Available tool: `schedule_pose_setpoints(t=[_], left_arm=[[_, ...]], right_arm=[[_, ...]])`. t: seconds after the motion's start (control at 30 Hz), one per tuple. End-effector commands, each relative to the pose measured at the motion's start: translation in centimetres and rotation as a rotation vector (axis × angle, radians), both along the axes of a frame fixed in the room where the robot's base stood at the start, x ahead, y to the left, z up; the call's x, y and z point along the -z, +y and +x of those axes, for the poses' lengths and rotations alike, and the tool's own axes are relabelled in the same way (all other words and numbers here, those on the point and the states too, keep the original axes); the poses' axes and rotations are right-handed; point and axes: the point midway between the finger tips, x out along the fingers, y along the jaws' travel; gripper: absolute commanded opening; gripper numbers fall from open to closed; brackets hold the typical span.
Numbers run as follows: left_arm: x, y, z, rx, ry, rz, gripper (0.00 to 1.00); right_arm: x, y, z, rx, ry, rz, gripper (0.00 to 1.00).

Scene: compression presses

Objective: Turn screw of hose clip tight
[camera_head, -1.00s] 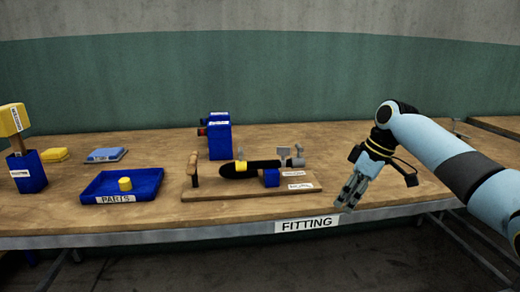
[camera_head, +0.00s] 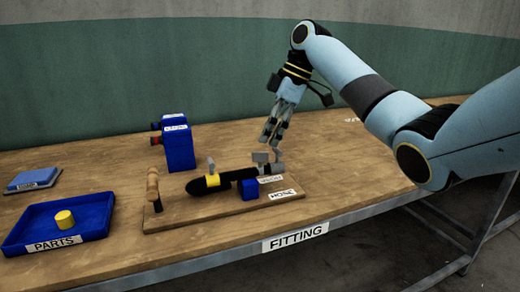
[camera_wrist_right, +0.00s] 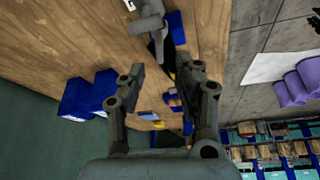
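The black hose (camera_head: 238,175) lies on a wooden board on the bench, with a yellow clip (camera_head: 213,181) around its left part. A small grey piece (camera_head: 211,163) stands up at the clip; I cannot tell if it is the screw. A grey fitting (camera_head: 262,158) is at the hose's right end. My right gripper (camera_head: 271,138) points down above and behind that fitting, apart from the clip. In the right wrist view its fingers (camera_wrist_right: 164,72) are spread, with no held object visible between them. My left gripper is not in view.
A wooden-handled tool (camera_head: 152,190) stands at the board's left end. A blue box (camera_head: 180,146) stands behind the board. The blue PARTS tray (camera_head: 88,203) is at left with a yellow cylinder (camera_head: 65,219) in it. The bench right of the board is clear.

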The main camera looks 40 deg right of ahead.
Motion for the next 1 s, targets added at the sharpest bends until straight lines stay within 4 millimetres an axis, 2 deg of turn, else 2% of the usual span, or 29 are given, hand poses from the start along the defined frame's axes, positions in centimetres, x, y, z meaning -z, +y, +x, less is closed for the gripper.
schedule_pose_setpoints(t=[0.03, 0.17, 0.3, 0.43, 0.63, 0.67, 0.9, 1.0], left_arm=[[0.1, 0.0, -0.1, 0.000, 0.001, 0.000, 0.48], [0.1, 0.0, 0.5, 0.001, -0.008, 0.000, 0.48], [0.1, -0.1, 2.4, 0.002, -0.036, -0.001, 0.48], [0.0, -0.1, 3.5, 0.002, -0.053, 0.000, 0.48], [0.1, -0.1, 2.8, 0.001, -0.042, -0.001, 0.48], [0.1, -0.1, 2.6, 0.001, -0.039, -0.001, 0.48], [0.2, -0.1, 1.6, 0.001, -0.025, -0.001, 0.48], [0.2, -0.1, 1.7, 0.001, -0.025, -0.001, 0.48]], right_arm=[[1.0, 0.4, 0.2, 0.000, 0.002, 0.002, 0.33], [3.0, 1.1, 0.6, 0.000, 0.002, 0.001, 0.33], [4.3, 1.6, 0.9, 0.001, 0.000, 0.001, 0.33], [4.7, 1.7, 1.0, 0.001, 0.000, 0.000, 0.33], [4.8, 1.7, 1.0, 0.001, 0.000, -0.001, 0.33], [4.8, 1.7, 1.0, 0.001, 0.000, -0.001, 0.31], [4.7, 1.7, 1.0, 0.001, 0.000, -0.001, 0.00], [4.7, 1.7, 1.0, 0.001, 0.000, 0.000, 0.00]])
